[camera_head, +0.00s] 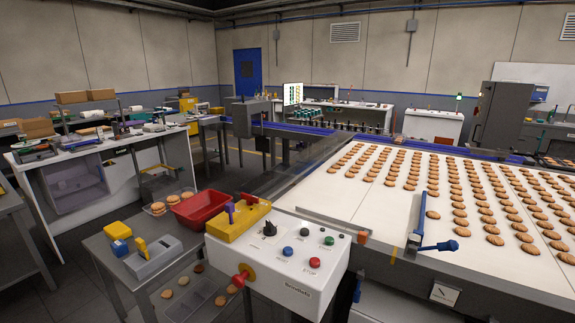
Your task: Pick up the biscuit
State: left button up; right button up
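Many round golden-brown biscuits lie in rows on a wide white conveyor belt (335,192) that fills the right side. One biscuit (433,214) lies near the belt's front left part, close to a blue-handled lever. A few loose round pieces (167,294) lie on the lower shelf beside a clear tray (203,299). Which biscuit the task means cannot be told. Neither of my grippers shows in the head view.
A white control box (293,262) with buttons and a red knob stands front centre. A blue-handled lever (437,246) rises at the belt's front edge.

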aim_at(156, 207)
jog(key=j, duration=1)
jog(key=j+u, duration=0.1)
jog(key=j, duration=0.9)
jog(key=i, duration=0.05)
